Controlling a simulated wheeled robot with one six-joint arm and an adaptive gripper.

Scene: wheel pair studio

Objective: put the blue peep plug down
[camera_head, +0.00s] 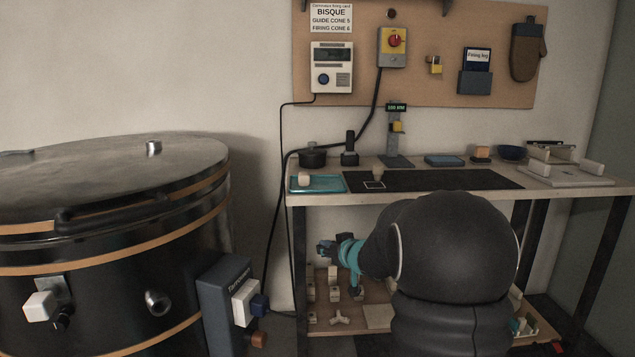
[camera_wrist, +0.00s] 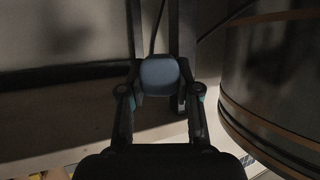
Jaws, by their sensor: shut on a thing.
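The blue peep plug (camera_wrist: 160,75) shows in the wrist view as a rounded grey-blue block. It sits between the two fingertips of my gripper (camera_wrist: 160,90), which is shut on it. In the head view my gripper (camera_head: 328,249) is at the end of my teal-banded arm, in front of the workbench and below its top. There the plug is too small and dark to make out clearly. My dark arm hides part of the bench and its lower shelf.
A black kiln (camera_head: 100,235) with orange bands stands at left, with a control box (camera_head: 222,300) on its side. The workbench holds a teal tray (camera_head: 319,191) and a dark mat (camera_head: 480,180). The lower shelf (camera_head: 380,318) carries several small pale pieces.

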